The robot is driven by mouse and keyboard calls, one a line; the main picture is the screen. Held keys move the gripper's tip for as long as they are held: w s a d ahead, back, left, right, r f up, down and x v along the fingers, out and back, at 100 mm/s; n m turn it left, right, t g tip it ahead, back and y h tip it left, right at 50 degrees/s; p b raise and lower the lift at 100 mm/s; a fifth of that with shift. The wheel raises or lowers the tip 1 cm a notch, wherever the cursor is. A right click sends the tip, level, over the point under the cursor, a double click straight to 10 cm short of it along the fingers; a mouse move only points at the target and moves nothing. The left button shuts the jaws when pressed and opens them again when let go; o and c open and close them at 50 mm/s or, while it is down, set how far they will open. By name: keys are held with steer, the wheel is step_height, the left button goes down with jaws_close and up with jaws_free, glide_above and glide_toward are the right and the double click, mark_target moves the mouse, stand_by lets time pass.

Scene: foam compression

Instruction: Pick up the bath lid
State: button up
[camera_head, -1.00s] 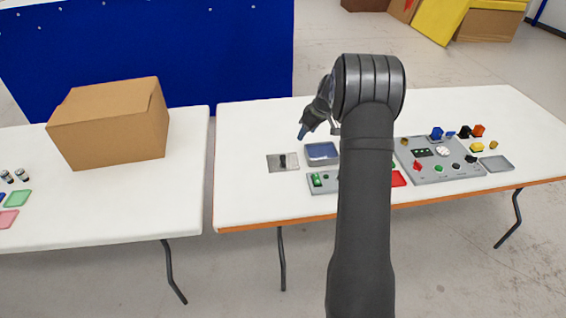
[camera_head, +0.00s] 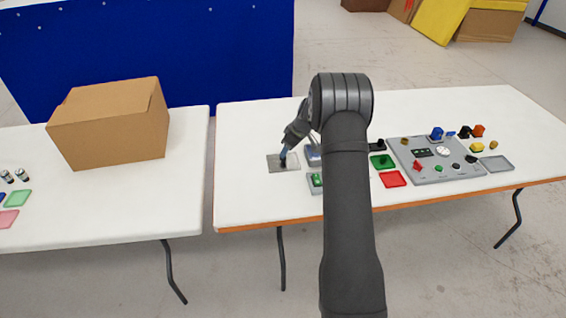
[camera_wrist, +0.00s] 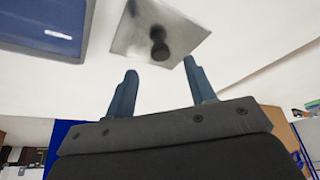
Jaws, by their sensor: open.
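The bath lid (camera_head: 273,164) is a flat grey metallic plate with a dark knob, lying on the right table. It also shows in the wrist view (camera_wrist: 135,37), where the black knob stands near its middle, beyond the fingertips. My gripper (camera_head: 284,155) is at the knob in the head view and partly hides the lid. In the wrist view my gripper (camera_wrist: 160,68) is open, its two blue fingers apart with nothing between them. I cannot tell whether a finger touches the knob. The bath (camera_wrist: 42,27), a blue-filled grey tray, is beside the lid; my arm hides part of it in the head view.
A grey board (camera_head: 442,176) with several small coloured parts lies to the right. A green tray (camera_head: 377,163) and a red tray (camera_head: 394,180) lie between it and my arm. A cardboard box (camera_head: 110,125) stands on the left table. The table is clear left of the lid.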

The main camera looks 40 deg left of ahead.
mark_target(283, 160)
steer(key=x, duration=0.5)
steer(key=shift+a, duration=0.1)
steer(key=shift+r, duration=0.1)
jaws_close()
